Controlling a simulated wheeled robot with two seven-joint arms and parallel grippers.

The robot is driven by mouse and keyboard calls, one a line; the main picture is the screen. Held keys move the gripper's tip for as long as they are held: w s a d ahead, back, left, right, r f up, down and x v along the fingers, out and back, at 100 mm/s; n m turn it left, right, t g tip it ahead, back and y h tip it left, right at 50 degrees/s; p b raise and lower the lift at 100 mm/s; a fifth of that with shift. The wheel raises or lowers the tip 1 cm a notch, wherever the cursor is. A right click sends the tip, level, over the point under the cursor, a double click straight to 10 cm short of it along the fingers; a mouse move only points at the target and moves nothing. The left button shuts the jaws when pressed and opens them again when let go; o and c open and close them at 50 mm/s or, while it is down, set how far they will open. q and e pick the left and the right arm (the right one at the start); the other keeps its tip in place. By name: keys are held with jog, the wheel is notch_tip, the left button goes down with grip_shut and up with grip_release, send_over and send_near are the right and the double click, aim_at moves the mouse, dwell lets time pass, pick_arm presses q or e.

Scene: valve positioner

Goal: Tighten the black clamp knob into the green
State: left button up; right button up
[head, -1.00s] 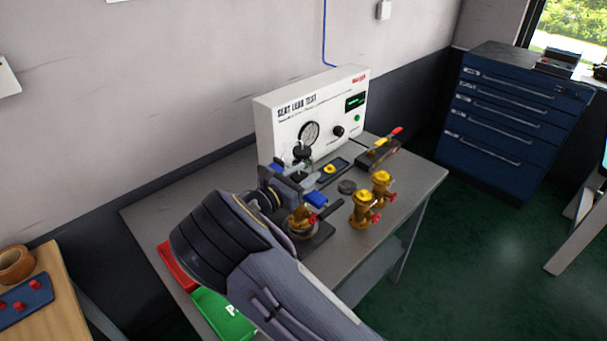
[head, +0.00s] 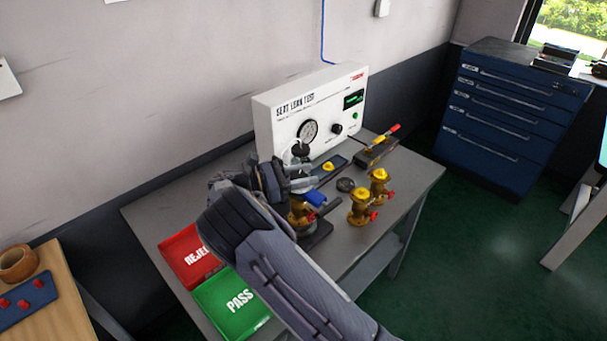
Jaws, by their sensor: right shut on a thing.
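The black clamp knob (head: 300,150) stands at the top of the clamp fixture, in front of the white seat leak tester (head: 290,108). A brass valve (head: 297,213) sits in the fixture below it. My right gripper (head: 302,178) reaches in from the lower right and is shut at the upper part of the fixture, at the knob. My wrist and arm hide much of the fixture, and the exact grip is too small to see clearly. I cannot make out a green zone on the clamp. My left gripper is out of view.
Two brass valves (head: 360,207) with red handles stand right of the fixture on the grey bench (head: 405,190). A red REJECT tray (head: 180,258) and a green PASS tray (head: 218,308) lie left.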

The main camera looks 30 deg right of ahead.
dwell(0.4)
jog(key=o, duration=1)
jog(key=shift+c, duration=0.2)
jog(key=w+a+b, duration=0.1)
jog(key=a, duration=0.6)
jog(key=shift+a+b, duration=0.35)
jog(key=shift+b, duration=0.05)
jog(key=shift+f, duration=0.1)
